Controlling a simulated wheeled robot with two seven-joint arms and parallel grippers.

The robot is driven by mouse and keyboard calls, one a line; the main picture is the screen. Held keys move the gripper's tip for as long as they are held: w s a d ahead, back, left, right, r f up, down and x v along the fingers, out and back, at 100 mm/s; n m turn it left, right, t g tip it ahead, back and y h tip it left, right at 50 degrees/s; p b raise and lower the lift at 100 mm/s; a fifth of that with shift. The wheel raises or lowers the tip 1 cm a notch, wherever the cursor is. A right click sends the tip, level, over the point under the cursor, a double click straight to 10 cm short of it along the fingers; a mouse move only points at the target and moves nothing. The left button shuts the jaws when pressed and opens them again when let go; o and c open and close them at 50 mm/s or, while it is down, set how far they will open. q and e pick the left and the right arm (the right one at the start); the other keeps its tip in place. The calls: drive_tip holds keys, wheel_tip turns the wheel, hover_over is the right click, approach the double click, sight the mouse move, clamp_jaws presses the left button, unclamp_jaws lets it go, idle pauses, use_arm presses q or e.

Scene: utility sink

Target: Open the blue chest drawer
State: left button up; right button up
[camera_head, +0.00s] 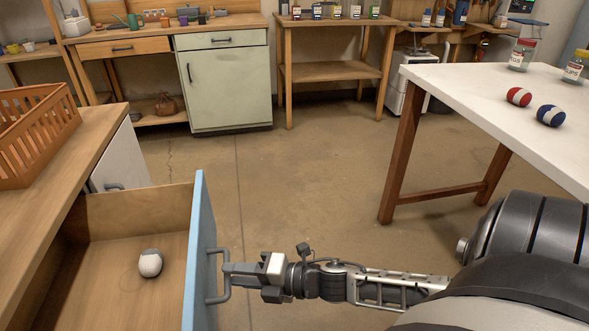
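The blue-fronted drawer (201,245) is pulled well out of the wooden chest (98,135) on the left. Its wooden inside shows, with a small white and grey rounded object (150,263) lying on the drawer floor. A grey bar handle (219,296) stands out from the blue front. My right gripper (230,269) reaches in from the right, with its fingertips at the handle bar, and looks shut on it. The lower side of the grip is hidden. My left gripper is not in view.
An orange crate (38,130) stands on the chest top. A green cabinet (228,88) and wooden table (330,72) stand behind. The middle floor (300,170) is clear.

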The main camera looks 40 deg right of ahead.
use_arm(q)
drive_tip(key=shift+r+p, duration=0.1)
drive_tip(key=shift+p, duration=0.5)
use_arm(e)
drive_tip(key=v, duration=1.3)
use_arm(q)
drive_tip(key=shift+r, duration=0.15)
use_arm(e)
drive_tip(key=shift+w, duration=0.1)
